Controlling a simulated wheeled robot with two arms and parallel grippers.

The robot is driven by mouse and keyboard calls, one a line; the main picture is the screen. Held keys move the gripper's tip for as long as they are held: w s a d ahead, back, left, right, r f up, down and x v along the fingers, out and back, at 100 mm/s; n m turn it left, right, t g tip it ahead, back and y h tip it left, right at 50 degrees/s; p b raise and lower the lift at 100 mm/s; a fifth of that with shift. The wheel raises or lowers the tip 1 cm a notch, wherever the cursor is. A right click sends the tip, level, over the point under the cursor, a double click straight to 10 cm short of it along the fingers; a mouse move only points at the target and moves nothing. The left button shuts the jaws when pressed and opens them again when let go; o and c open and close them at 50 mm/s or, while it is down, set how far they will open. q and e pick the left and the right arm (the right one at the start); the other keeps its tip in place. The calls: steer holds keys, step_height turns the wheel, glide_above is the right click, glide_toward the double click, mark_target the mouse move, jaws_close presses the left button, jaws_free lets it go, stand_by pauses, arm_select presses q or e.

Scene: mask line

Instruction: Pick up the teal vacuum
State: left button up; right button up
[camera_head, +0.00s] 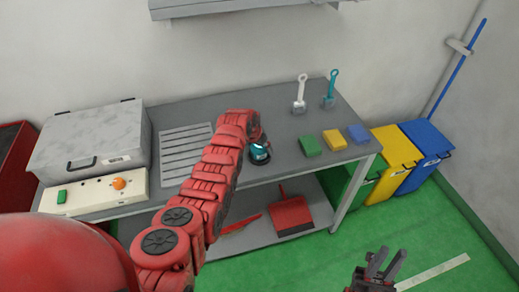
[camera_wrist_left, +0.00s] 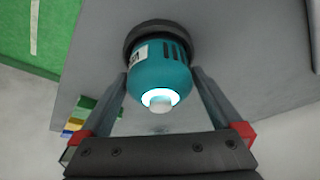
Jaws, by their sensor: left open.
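The teal vacuum (camera_head: 260,154) stands on the grey table, partly hidden behind my red left arm in the head view. In the left wrist view the teal vacuum (camera_wrist_left: 160,78) has a dark round base, vents and a glowing white ring with a knob. My left gripper (camera_wrist_left: 162,82) is open, with one finger on each side of the vacuum's body; I cannot tell whether they touch it. In the head view the left fingers are mostly hidden by the arm. My right gripper (camera_head: 377,268) is low at the right, over the green floor, with its fingers apart and empty.
Green, yellow and blue sponges (camera_head: 334,140) lie right of the vacuum. A white scoop (camera_head: 299,95) and a teal scoop (camera_head: 330,90) stand behind. A slatted rack (camera_head: 186,150) and grey box (camera_head: 88,140) are left. A red dustpan (camera_head: 290,215) is on the lower shelf.

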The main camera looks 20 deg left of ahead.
arm_select(q)
steer(key=shift+f, duration=0.15)
steer(key=shift+c, duration=0.2)
steer(key=c, duration=1.3)
